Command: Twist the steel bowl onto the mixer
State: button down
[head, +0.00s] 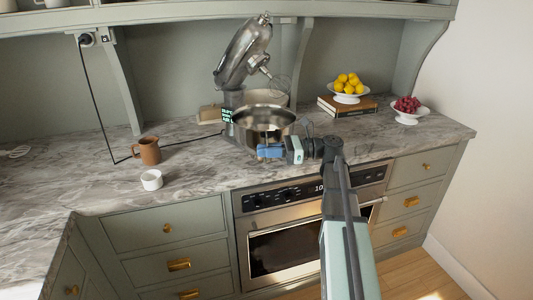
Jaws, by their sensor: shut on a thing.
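The steel bowl (262,131) stands upright at the base of the mixer, under its raised head. I cannot tell whether it is locked to the base. The fingertips are small in view and partly hide the bowl's lower front.
A brown mug (149,150) and a white cup (151,180) stand to the left. A black cord (96,108) runs from a wall socket across the counter to the mixer. Lemons in a white bowl (347,98) on books and a bowl of red fruit (408,118) stand right. An oven (298,240) is below.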

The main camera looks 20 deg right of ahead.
jog(key=shift+w+d+f, duration=0.1)
jog(key=shift+w+d, duration=1)
jog(key=shift+w, duration=1.7)
jog(key=shift+w+d+f, duration=0.1)
jog(key=shift+w+d, duration=1)
jog(key=shift+w, duration=1.7)
jog(key=shift+w+d+f, duration=0.1)
jog(key=shift+w+d, duration=1)
jog(key=shift+w, duration=1.7)
jog(key=shift+f, duration=1.05)
jog(key=shift+w+a+m+t, duration=0.1)
jog(key=shift+a+m+t, duration=0.4)
jog(key=shift+a+t, duration=0.2)
jog(key=shift+a, duration=0.15)
jog(key=shift+w+a+m+t+h, duration=0.3)
jog(key=shift+a+m+t+h, duration=0.25)
jog(key=shift+t, duration=0.35)
